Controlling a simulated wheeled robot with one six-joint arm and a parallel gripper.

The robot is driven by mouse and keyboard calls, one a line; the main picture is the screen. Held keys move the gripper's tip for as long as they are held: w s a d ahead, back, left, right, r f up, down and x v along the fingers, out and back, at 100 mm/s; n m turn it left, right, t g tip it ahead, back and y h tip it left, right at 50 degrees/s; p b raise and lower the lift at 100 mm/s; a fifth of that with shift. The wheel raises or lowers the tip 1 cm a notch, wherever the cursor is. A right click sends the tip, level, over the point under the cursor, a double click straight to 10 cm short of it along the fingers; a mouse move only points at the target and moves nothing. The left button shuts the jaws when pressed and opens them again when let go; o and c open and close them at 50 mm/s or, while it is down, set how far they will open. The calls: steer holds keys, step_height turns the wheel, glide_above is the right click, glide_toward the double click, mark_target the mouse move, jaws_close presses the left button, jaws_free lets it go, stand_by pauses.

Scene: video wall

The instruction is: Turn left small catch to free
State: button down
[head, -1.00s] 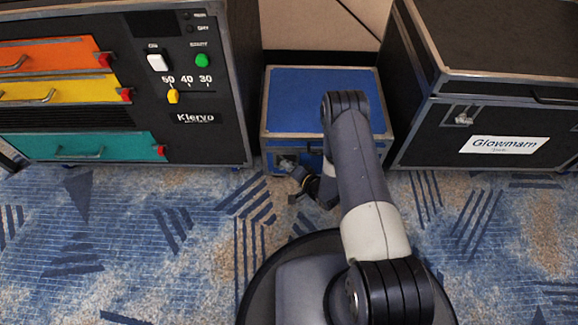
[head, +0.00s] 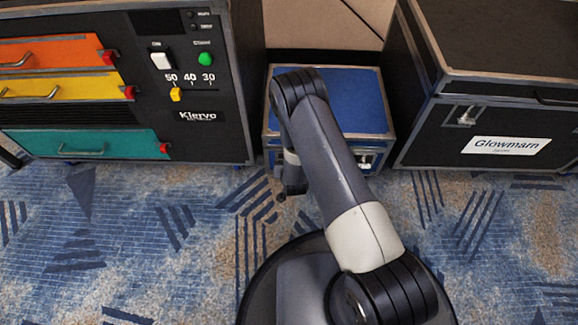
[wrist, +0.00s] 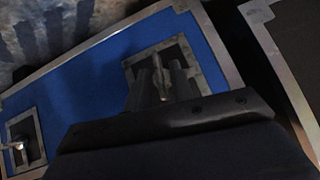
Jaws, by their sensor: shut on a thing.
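The small blue case (head: 355,100) stands between two larger black cases. Its front has two small metal catches. The left small catch is hidden behind my arm in the head view; in the wrist view it is the catch (wrist: 183,47) in a square metal recess, with the jaws over it. My gripper (wrist: 160,86) is shut on its handle, whose exact turn is partly hidden by the fingers. The right small catch (head: 366,160) is clear of me, and also shows at the lower left of the wrist view (wrist: 20,146).
The black Klervo cabinet (head: 200,138) with coloured drawers stands close on the left. The black Glowmarn case (head: 425,140) stands close on the right. Patterned carpet (head: 130,215) is open in front of both.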

steer(key=shift+a+n+h, duration=0.1)
steer(key=shift+n+h, duration=0.3)
steer(key=shift+h, duration=0.3)
steer(key=shift+w, duration=0.1)
steer(key=c, duration=1.6)
jaws_free()
steer(key=p+v, duration=0.4)
steer(key=v, duration=0.7)
steer(key=shift+w+a, duration=0.1)
